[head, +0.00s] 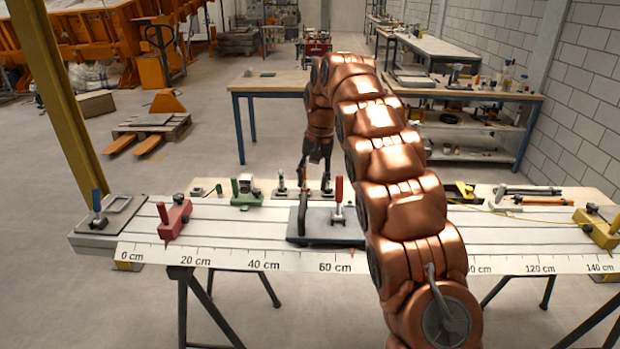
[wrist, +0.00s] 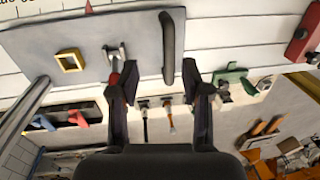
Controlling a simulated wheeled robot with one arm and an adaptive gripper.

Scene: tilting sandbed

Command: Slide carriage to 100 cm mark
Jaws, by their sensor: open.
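The carriage is a flat grey plate (head: 322,230) on the slotted bench. Its red pointer (head: 351,252) stands a little past the 60 cm label on the scale (head: 220,256). The plate also shows in the wrist view (wrist: 60,38). It carries a black bar handle (head: 303,208) and a red-handled clamp (head: 339,198). My gripper (head: 315,180) is open and empty, pointing down behind and above the carriage. In the wrist view the handle (wrist: 168,48) lies ahead of the gap between my fingertips (wrist: 155,78), apart from them. My arm hides the scale around 80 cm and the carriage's right end.
A red block (head: 174,219) sits on the bench near 20 cm, and a yellow block (head: 596,228) near 140 cm. A green clamp (head: 247,193) and small tools line the back shelf. The visible bench right of my arm looks mostly clear.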

